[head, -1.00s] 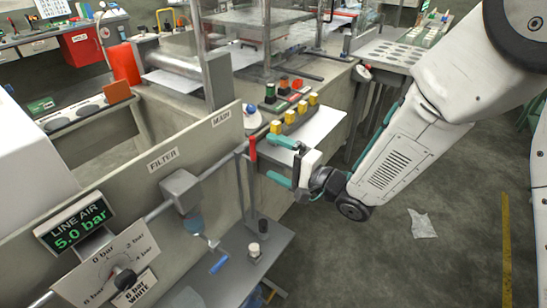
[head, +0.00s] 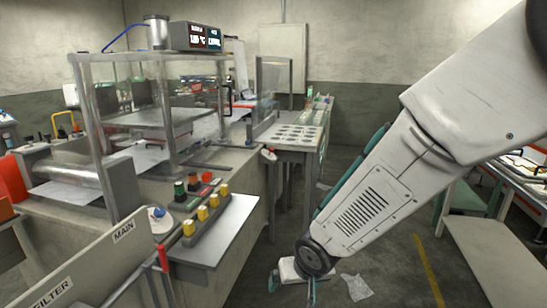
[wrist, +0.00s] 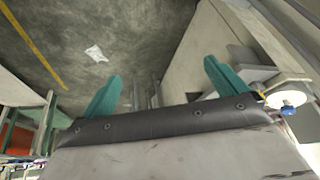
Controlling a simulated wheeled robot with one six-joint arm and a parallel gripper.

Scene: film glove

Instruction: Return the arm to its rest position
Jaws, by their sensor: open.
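My gripper (head: 294,288) is low in the head view, below my forearm and in front of the machine's control shelf. Much of it is hidden behind my wrist joint. In the wrist view my gripper (wrist: 158,85) shows two teal fingers spread wide apart with nothing between them. Beyond the fingers are the concrete floor and the side of the machine. My arm slants down from the upper right of the head view to the gripper.
A control shelf (head: 228,240) with yellow, red and green buttons stands left of my gripper. A perforated table (head: 295,140) is behind. A crumpled sheet (head: 357,287) lies on the floor, which is open around it. A pale bench (head: 495,255) stands at right.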

